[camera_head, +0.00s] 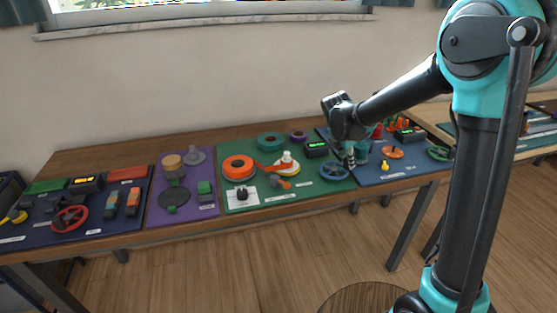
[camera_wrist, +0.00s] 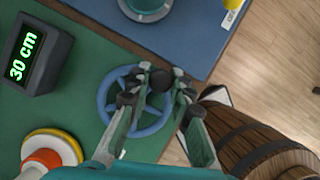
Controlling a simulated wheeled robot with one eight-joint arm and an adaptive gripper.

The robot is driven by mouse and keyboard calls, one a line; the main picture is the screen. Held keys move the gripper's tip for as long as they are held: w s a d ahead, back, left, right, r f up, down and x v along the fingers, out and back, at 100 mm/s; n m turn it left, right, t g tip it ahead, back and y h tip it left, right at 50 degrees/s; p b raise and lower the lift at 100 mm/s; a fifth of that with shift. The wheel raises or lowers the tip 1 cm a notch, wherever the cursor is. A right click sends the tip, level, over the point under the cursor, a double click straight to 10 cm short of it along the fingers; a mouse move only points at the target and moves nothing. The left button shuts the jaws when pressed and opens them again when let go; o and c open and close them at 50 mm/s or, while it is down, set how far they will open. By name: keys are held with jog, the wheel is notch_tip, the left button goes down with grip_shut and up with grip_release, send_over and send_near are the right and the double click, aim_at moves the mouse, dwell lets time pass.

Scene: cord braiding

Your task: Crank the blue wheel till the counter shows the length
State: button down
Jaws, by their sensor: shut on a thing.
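The blue wheel (camera_head: 334,171) lies on the green mat near its right edge. In the wrist view the blue wheel (camera_wrist: 102,108) shows as a ring with spokes, partly covered by my gripper's left finger. My gripper (camera_wrist: 163,97) is over the wheel's right side, shut on the wheel's handle, whose dark knob (camera_wrist: 160,79) shows between the fingers. From the head view my gripper (camera_head: 350,160) reaches down at the wheel, its tips hard to make out. The counter (camera_wrist: 36,57) is a dark box reading "30 cm" in green; it stands behind the wheel in the head view (camera_head: 316,147).
An orange spool (camera_head: 238,167) and a white-and-orange cone (camera_head: 287,163) sit left of the wheel. The blue mat (camera_head: 400,172) to the right holds an orange wheel (camera_head: 392,152) and a yellow piece (camera_head: 385,166). A wooden barrel (camera_wrist: 250,143) stands beside the table edge.

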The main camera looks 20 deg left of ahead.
aim_at(330, 177)
jog(key=s, duration=0.4)
jog(key=shift+s+a, duration=0.35)
jog(key=shift+s, duration=0.05)
jog(key=shift+s+a, duration=0.45)
jog(key=shift+a, duration=0.2)
jog(key=shift+s+a, duration=0.25)
jog(key=shift+a, duration=0.15)
jog(key=shift+s+a, duration=0.15)
jog(key=shift+a, duration=0.85)
jog(key=c, duration=1.3)
grip_release()
